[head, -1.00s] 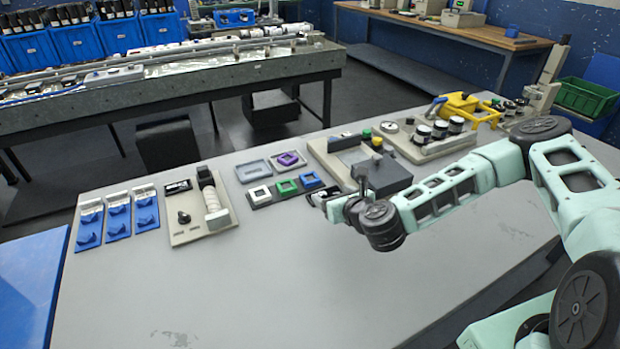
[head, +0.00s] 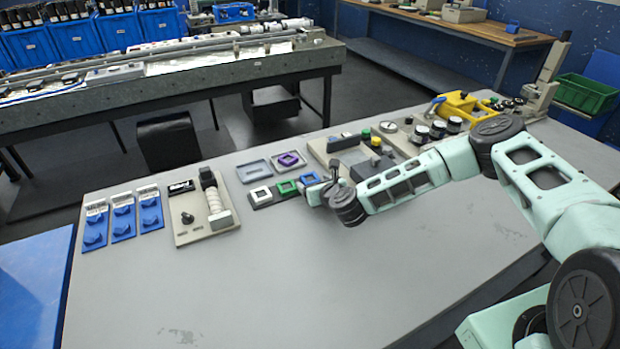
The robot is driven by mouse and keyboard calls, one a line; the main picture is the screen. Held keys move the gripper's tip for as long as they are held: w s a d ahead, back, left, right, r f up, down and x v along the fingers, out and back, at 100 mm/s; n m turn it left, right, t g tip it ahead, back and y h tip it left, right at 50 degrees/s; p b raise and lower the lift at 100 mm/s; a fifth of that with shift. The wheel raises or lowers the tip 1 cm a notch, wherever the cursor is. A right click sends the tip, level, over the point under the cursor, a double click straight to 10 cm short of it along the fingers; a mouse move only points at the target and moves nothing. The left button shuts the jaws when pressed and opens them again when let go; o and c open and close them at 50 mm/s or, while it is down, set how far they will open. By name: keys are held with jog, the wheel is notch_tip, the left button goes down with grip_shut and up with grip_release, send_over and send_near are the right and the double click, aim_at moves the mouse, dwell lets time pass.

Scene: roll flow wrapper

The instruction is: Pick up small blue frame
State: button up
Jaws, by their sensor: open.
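The small blue frame (head: 309,178) is a square ring at the right end of a short dark row on the grey table. A green frame (head: 286,187) and a white frame (head: 260,194) sit to its left in the same row. My gripper (head: 318,193) is right at the blue frame, on its near right side, and overlaps its lower edge in the head view. The fingers are small and partly hidden by my wrist. The gripper is open, with nothing seen between its fingers. I cannot tell whether it touches the frame.
Behind the row lie a grey tray (head: 255,171) and a purple frame (head: 288,160). A beige panel with a white cylinder (head: 214,202) and blue-clipped plates (head: 123,216) stand left. Devices with black knobs (head: 437,129) stand right. The table's front (head: 280,280) is clear.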

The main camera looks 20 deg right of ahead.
jog(key=c, duration=1)
jog(key=shift+c, duration=0.2)
